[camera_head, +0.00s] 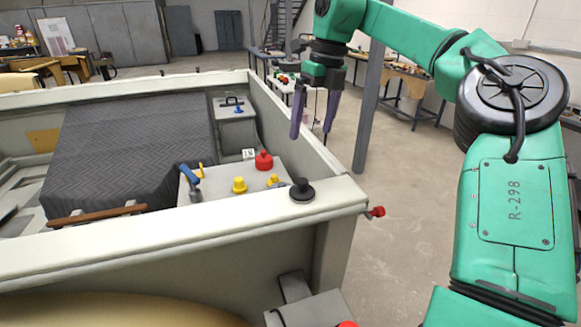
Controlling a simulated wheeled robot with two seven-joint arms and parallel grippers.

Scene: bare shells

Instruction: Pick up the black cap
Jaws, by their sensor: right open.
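The black cap (302,190) is round with a small knob on top. It sits on the pale rim of the shell (190,222), near the right front corner. My right gripper (312,134) hangs above the right wall, fingers pointing down. Its two purple fingers are apart with nothing between them. In the picture it is above and slightly right of the cap, and clear of it. My left gripper is not in view.
A red cap (264,160), a yellow cap (239,185) and a blue-handled part (189,174) stand on a panel inside the rim. A red knob (376,211) sticks out at the outer corner. Dark ribbed padding (130,140) fills the shell's left. Open floor lies right.

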